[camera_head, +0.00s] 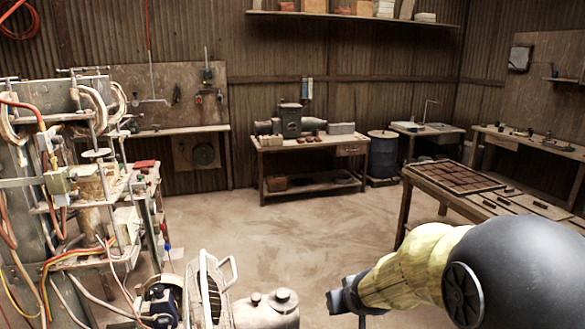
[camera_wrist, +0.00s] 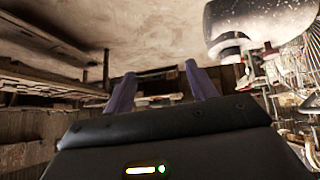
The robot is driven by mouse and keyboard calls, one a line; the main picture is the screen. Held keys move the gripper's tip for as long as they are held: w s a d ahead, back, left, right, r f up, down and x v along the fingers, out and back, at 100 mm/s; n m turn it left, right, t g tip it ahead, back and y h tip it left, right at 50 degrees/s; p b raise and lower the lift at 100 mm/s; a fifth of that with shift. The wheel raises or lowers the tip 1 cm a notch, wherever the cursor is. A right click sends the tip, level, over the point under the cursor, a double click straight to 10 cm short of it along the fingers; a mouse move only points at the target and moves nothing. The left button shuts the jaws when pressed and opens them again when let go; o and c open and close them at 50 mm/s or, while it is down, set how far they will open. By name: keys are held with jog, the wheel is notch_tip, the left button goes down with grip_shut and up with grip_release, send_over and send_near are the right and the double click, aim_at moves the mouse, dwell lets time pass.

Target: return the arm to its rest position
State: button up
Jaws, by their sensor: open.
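My arm reaches in from the lower right of the head view, with a dark rounded link and a yellow sleeve. Its dark end, with my gripper (camera_head: 345,300), shows low in that view over the floor; the fingers are not clear there. In the wrist view my gripper (camera_wrist: 160,70) has two purple-grey fingers standing well apart. Nothing is between them. The wrist picture looks turned over, with the pale floor (camera_wrist: 120,35) at the top.
A table with a grid of brown tiles (camera_head: 455,177) stands at right, beyond my arm. A press machine (camera_head: 95,190) with hoses fills the left. A metal canister (camera_head: 268,308) stands low in front. A workbench (camera_head: 310,145) is at the back. The middle floor (camera_head: 290,225) is clear.

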jog(key=s+d+f+m+g, duration=0.1)
jog(key=s+f+g, duration=0.1)
jog(key=s, duration=0.7)
jog(key=s+d+f+m+g, duration=0.1)
jog(key=s+d+f+g, duration=0.1)
jog(key=s, duration=0.6)
jog(key=shift+s+f+g+h, duration=0.3)
jog(key=shift+s+g, duration=0.1)
jog(key=shift+g, duration=0.3)
